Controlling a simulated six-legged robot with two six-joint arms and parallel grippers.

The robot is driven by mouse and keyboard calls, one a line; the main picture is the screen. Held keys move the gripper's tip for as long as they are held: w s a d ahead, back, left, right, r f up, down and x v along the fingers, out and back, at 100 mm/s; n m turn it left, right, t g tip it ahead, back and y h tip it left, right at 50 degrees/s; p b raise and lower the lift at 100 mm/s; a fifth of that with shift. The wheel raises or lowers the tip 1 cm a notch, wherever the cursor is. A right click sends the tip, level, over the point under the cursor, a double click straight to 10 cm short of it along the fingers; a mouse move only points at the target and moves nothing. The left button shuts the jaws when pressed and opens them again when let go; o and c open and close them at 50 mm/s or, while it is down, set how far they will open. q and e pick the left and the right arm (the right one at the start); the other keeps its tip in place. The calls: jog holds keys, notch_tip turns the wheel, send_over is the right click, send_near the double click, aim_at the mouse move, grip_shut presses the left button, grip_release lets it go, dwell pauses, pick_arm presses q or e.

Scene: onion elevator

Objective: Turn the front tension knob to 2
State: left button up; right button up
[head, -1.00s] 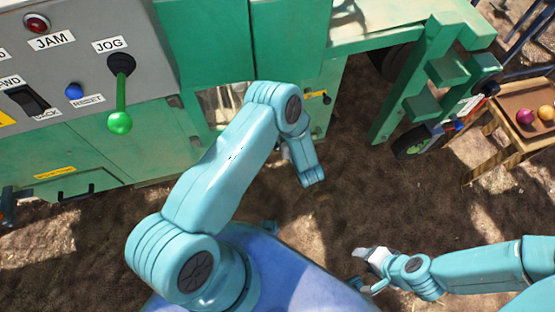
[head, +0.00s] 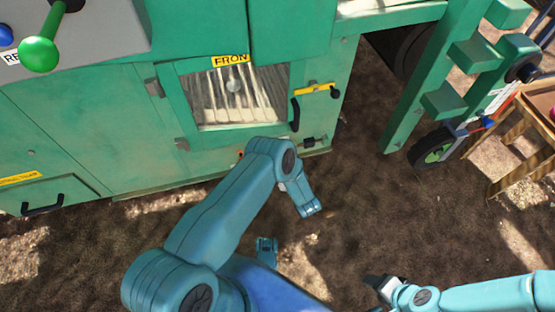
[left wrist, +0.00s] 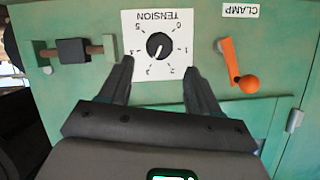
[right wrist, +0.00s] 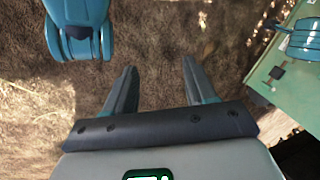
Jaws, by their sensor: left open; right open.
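In the left wrist view, the black round tension knob (left wrist: 160,46) sits on a white dial plate (left wrist: 157,18) marked TENSION, which appears upside down. The numbers ring the knob; 1 is at its right and 2 at its lower right. A small light mark shows on the knob, but I cannot tell which number it points to. My left gripper (left wrist: 157,70) is open, its fingertips either side of the plate's lower part, with nothing between them. Contact is not visible. My right gripper (right wrist: 159,72) is open and empty above the bare ground; it also shows in the head view (head: 380,284).
An orange crank (left wrist: 230,62) under a CLAMP label is right of the dial in the left wrist view. A dark block on a rod (left wrist: 73,51) is at its left. In the head view, the green machine has a windowed FRONT door (head: 228,125); a wooden table (head: 535,115) stands right.

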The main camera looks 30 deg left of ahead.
pick_arm(q)
jog(key=b+x, duration=0.2)
jog(key=x, duration=0.5)
jog(key=shift+w+a+f+b, duration=0.1)
jog(key=shift+w+b, duration=0.05)
jog(key=shift+b, duration=0.2)
pick_arm(e)
jog(key=shift+t, duration=0.5)
jog(key=w+f, duration=0.1)
jog(key=f, duration=0.1)
jog(key=w+f, duration=0.1)
jog(key=shift+w+d+f, duration=0.25)
jog(key=shift+w, duration=0.1)
pick_arm(q)
jog(key=shift+c, duration=0.4)
jog(key=c, duration=0.9)
